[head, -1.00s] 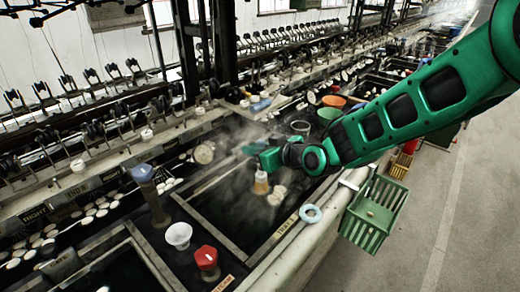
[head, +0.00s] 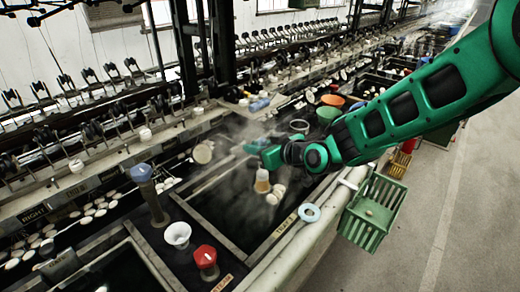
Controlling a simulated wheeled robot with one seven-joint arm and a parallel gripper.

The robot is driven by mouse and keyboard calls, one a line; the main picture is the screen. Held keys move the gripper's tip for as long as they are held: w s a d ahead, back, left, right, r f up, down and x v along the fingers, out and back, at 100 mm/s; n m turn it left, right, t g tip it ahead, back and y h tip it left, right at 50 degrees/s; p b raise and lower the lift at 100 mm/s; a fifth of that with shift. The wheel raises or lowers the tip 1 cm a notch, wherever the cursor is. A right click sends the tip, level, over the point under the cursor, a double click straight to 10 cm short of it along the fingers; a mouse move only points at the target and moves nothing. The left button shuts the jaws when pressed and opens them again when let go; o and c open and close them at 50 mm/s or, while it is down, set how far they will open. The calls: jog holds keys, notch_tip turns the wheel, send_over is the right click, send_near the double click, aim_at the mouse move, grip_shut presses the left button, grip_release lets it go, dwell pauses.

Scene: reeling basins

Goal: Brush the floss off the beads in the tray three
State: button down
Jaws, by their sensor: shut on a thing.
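Tray three (head: 237,246) appears to be the dark, steaming basin in the middle of the head view; the lettering on its front rim is too small to read surely. Several pale beads (head: 276,194) sit together inside it, toward its right side. My gripper (head: 266,168) is over this basin, shut on a small tan-orange thing with a pale lower end (head: 262,183), which looks like the brush. The brush is roughly upright, just left of the beads; I cannot tell whether it touches them. The jaws are small and partly lost in the steam. Floss cannot be made out.
A red-topped knob (head: 205,257), a white cup (head: 178,234) and a blue-topped post (head: 143,174) stand left of the basin. A pale blue ring (head: 309,213) lies on the front ledge. A green basket (head: 371,210) hangs outside it. The floor at right is clear.

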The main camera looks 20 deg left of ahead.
jog(key=shift+s+d, duration=0.3)
jog(key=shift+s, duration=0.2)
jog(key=shift+s+d, duration=0.25)
jog(key=shift+s, duration=0.2)
jog(key=shift+w+d, duration=0.3)
jog(key=shift+d, duration=0.05)
notch_tip(320, 180, up, 11)
jog(key=a, duration=0.1)
jog(key=shift+w, duration=0.15)
dwell(1.2)
jog(key=shift+a, duration=0.1)
dwell(1.2)
